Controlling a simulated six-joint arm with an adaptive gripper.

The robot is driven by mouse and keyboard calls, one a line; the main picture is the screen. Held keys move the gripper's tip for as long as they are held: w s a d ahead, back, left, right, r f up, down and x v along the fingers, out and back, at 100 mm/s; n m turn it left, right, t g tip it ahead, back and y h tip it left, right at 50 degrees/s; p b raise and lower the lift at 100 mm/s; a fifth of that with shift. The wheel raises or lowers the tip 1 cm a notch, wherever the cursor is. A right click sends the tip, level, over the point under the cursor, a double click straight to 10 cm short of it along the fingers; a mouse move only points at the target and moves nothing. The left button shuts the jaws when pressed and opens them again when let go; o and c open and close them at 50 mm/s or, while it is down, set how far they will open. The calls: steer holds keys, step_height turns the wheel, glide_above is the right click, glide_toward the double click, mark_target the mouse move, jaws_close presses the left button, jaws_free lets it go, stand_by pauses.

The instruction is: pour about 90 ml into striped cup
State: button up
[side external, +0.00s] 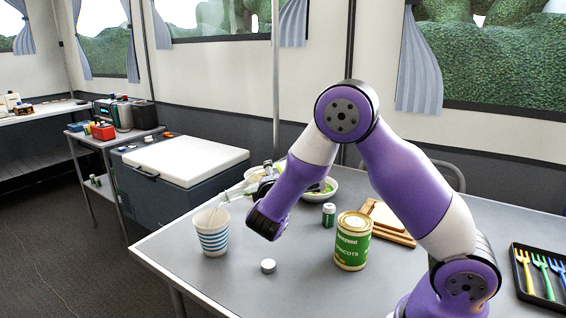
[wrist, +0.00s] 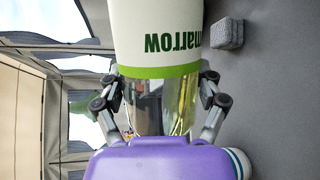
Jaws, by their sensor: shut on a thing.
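The striped cup (side external: 212,240), white with blue bands, stands upright near the table's left corner. In the wrist view a part of it shows at the lower right edge (wrist: 238,163). My gripper (wrist: 160,92) is shut on a clear bottle (wrist: 150,120) with a white and green label reading "marrow". In the side view the bottle (side external: 236,190) is tipped, nearly level, with its mouth above the cup. A thin pale line runs from the mouth down into the cup, like a stream. The liquid level inside the cup is hidden by its wall.
A small round cap (side external: 268,266) lies right of the cup. A green apricots can (side external: 353,245), a small green jar (side external: 329,215), bowls (side external: 330,188) and wooden boards (side external: 390,228) stand farther right. A black tray (side external: 522,287) holds coloured forks. The front left table is otherwise clear.

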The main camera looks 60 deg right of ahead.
steer(key=shift+r, duration=0.2)
stand_by(0.7)
steer(key=f+m, duration=0.1)
steer(key=f+m+y, duration=0.1)
steer(key=f+m, duration=0.1)
steer(key=f, duration=0.1)
steer(key=shift+s+d+f+y, duration=0.1)
steer(key=shift+s+d+y, duration=0.2)
steer(key=shift+y, duration=0.1)
steer(key=shift+s+r+m, duration=0.1)
steer(key=shift+r+m, duration=0.2)
steer(key=shift+m, duration=0.1)
steer(key=shift+d+r+y, duration=0.1)
steer(key=shift+y, duration=0.2)
stand_by(0.8)
